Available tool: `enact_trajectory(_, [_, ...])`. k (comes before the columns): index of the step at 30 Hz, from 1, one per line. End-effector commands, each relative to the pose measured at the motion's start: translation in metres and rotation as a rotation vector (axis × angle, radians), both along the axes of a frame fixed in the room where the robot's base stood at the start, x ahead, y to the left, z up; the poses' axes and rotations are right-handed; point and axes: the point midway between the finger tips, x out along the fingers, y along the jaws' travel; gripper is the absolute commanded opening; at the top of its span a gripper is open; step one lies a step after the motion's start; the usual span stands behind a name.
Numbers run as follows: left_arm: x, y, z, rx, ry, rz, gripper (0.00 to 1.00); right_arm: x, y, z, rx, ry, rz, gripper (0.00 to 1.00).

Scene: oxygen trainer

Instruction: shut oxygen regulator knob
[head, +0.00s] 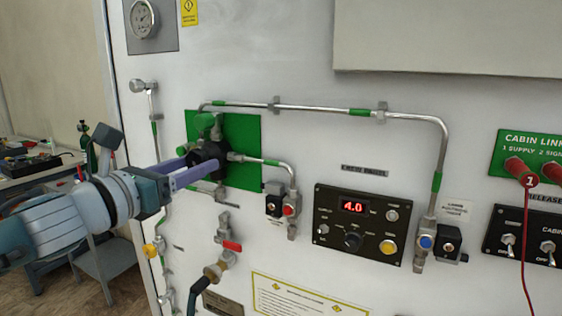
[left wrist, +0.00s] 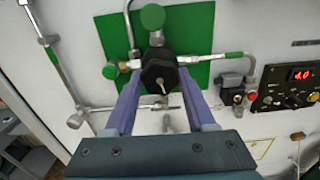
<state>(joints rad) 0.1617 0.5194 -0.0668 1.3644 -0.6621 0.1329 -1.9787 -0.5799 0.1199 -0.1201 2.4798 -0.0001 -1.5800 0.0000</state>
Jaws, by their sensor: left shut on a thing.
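The oxygen regulator knob (left wrist: 158,72) is a black faceted knob with a pale pointer mark, in front of the green backing plate (head: 243,133). In the head view the knob (head: 209,157) is partly hidden by my left gripper (head: 194,163). In the left wrist view my left gripper (left wrist: 160,84) has its two purple fingers on either side of the knob, shut on it. The pale pointer on the knob points down and slightly right. A green round cap (left wrist: 153,17) sits above the knob. My right gripper is not in view.
Metal pipes (head: 320,108) run from the plate across the white panel. A black control box (head: 360,222) with a red 4.0 display is to the right. A red-handled valve (head: 232,246) and a yellow-handled valve (head: 150,250) sit below. A table (head: 40,170) stands at far left.

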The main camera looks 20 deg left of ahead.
Motion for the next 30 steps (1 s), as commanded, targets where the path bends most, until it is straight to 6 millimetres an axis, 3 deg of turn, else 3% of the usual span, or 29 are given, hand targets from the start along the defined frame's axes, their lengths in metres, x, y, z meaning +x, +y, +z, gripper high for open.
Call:
enact_trajectory(1, [-0.0001,-0.0001,0.0001,0.0,0.0,-0.001,0.27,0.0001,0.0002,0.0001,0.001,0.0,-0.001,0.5])
enact_trajectory(9, [-0.0001,-0.0001,0.0001,0.0,0.0,-0.001,0.0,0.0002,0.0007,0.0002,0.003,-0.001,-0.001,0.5])
enact_trajectory(20, [-0.0001,-0.0003,0.0001,-0.071,0.005,-0.001,0.0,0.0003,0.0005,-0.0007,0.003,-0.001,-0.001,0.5])
enact_trajectory(30, [-0.0002,-0.0009,0.0004,-0.333,0.025,-0.002,0.0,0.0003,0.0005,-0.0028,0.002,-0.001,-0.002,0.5])
